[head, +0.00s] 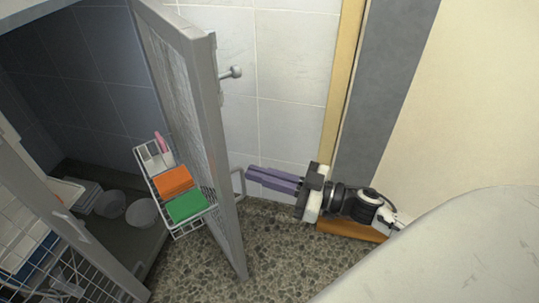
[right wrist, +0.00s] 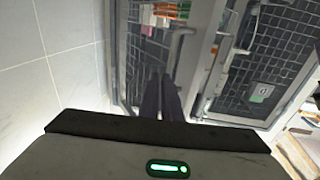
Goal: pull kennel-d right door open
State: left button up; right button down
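The right door (head: 205,130) is grey-framed with wire mesh and stands swung open, seen nearly edge-on in the head view. Its D-shaped handle (head: 236,184) is on the outer side; a handle bar also shows in the right wrist view (right wrist: 177,48). My right gripper (head: 247,173) has purple fingers close together, seemingly empty, with tips just right of the handle. Whether they touch it is unclear. The fingers also show in the right wrist view (right wrist: 162,80). My left gripper is not in view.
A wire basket (head: 182,228) with orange (head: 174,181) and green (head: 187,206) packs hangs on the door's inner side. Bowls (head: 142,213) sit on the dark kennel floor. A tiled wall (head: 290,90) and wooden post (head: 340,80) stand right of the door. Pebbled floor (head: 280,260) is clear.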

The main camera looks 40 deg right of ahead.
jog(key=w+d+r+m+t+h, duration=0.1)
jog(key=w+d+m+h, duration=0.1)
jog(key=d, duration=0.3)
jog(key=shift+w+t+h, duration=0.4)
jog(key=shift+w+h, duration=0.5)
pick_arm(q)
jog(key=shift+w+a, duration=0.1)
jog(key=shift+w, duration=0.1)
pick_arm(e)
jog(key=shift+w+f, duration=0.1)
jog(key=shift+f, duration=0.25)
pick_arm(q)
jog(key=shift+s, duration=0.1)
pick_arm(e)
jog(key=c, duration=2.2)
grip_release()
jog(key=shift+a+f, duration=0.1)
jog(key=shift+o, duration=0.2)
